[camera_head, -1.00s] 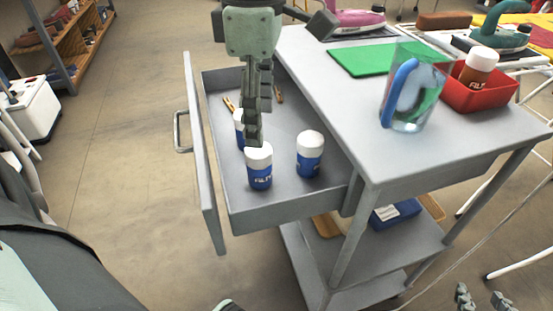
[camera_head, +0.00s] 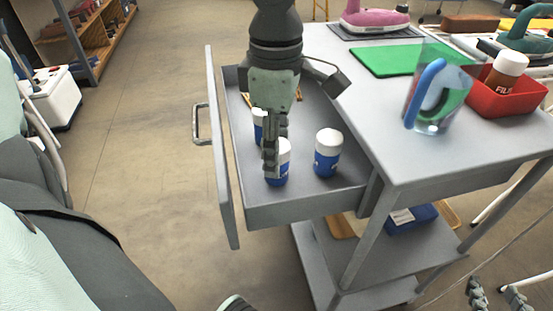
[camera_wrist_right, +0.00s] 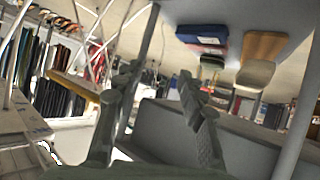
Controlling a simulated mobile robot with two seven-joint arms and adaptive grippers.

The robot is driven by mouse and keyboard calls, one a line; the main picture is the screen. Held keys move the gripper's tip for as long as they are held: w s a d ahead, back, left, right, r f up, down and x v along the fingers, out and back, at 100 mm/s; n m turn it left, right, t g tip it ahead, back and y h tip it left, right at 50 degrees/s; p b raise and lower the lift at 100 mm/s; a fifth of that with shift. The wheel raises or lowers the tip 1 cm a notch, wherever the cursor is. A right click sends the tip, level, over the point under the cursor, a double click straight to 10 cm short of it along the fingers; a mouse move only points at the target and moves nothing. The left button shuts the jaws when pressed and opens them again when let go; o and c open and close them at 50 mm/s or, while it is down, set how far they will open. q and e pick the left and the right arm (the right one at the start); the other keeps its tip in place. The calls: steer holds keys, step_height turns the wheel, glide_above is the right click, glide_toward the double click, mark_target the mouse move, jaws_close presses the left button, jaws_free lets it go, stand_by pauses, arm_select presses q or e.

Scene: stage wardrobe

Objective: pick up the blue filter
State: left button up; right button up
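Three blue filter bottles with white caps stand upright in the open drawer (camera_head: 300,207): a front one (camera_head: 278,178), a right one (camera_head: 327,156) and a back one (camera_head: 258,122). My left gripper (camera_head: 270,172) points down into the drawer, its fingers overlapping the front bottle and partly hiding it and the back one. Its fingers show edge-on, so their gap and any contact are unclear. My right gripper (camera_head: 495,294) is low at the bottom right, outside the cart; in the right wrist view (camera_wrist_right: 158,80) its fingers are apart and empty.
The grey cart top (camera_head: 430,160) holds a green mat (camera_head: 385,60), a clear jug (camera_head: 437,98) with a blue handle, and a red tray (camera_head: 497,98) with a brown bottle (camera_head: 505,72). A blue box (camera_head: 412,218) lies on the lower shelf. Open floor (camera_head: 150,140) is at left.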

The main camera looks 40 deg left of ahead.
arm_select(q)
steer(key=c, duration=0.8)
steer(key=shift+r, duration=0.1)
steer(key=shift+r, duration=0.25)
step_height(320, 180, up, 9)
steer(key=shift+r+p, duration=0.1)
steer(key=shift+p, duration=0.4)
arm_select(e)
steer(key=s+d+f+g, duration=0.1)
steer(key=f, duration=0.1)
steer(key=s+d+f+g+h, duration=0.1)
steer(key=s+d, duration=0.1)
steer(key=shift+d+f+h, duration=0.25)
steer(key=shift+f+h, duration=0.05)
steer(key=shift+f, duration=0.05)
arm_select(q)
steer(key=shift+r, duration=0.1)
arm_select(e)
steer(key=shift+d+g, duration=0.1)
steer(key=shift+g, duration=0.2)
steer(key=shift+c, duration=0.7)
arm_select(q)
steer(key=shift+w, duration=0.1)
arm_select(e)
steer(key=shift+s, duration=0.15)
